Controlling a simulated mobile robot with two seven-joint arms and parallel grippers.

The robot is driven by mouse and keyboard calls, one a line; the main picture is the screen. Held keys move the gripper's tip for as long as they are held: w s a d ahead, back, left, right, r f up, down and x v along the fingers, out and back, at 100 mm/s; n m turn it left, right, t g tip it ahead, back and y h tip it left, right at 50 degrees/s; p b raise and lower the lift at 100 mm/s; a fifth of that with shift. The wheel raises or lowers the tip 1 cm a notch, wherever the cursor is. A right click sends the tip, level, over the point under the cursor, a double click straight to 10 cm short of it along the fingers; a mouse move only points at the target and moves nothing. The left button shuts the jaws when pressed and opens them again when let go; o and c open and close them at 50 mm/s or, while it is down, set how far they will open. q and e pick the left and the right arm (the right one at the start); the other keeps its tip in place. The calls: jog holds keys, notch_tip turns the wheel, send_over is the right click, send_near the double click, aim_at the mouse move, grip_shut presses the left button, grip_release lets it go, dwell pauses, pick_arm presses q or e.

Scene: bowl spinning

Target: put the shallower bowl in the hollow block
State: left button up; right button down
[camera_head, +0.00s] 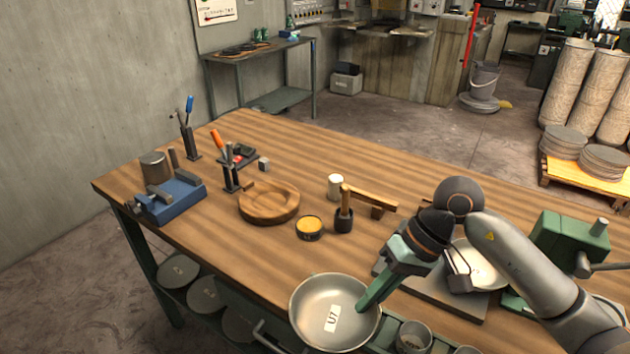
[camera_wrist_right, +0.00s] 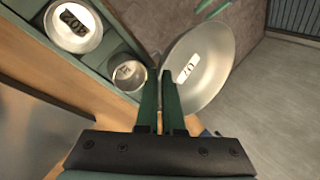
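A metal bowl labelled U7 (camera_head: 318,291) is in the air by the bench's front edge, its inside facing up. My right gripper (camera_head: 367,304) is shut on its right rim; the bowl (camera_wrist_right: 207,58) and the fingertips (camera_wrist_right: 160,82) also show in the right wrist view. The hollow block (camera_head: 252,211), a round wooden block with a dished top, stands empty at the bench's middle left. A second, pale bowl (camera_head: 488,273) sits at the right, partly hidden by my right arm. I cannot compare the bowls' depths.
A mustard-filled tin (camera_head: 310,228), a mallet-like tool in a dark holder (camera_head: 344,222) and a pale cylinder (camera_head: 335,186) stand right of the block. A blue vise (camera_head: 175,199) is at the left. Metal cups (camera_head: 413,338) sit along the front edge.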

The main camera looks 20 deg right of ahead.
jog(key=w+d+r+m+t+h+b, duration=0.1)
jog(key=d+r+m+t+h+b, duration=0.2)
jog(key=m, duration=1.7)
notch_tip(320, 180, up, 4)
jog(key=d+t+h, duration=0.2)
jog(key=t+h, duration=0.1)
jog(key=h, duration=0.1)
jog(key=shift+w+d+f+h, duration=0.15)
jog(key=shift+w+d+h, duration=0.05)
jog(key=shift+h, duration=0.1)
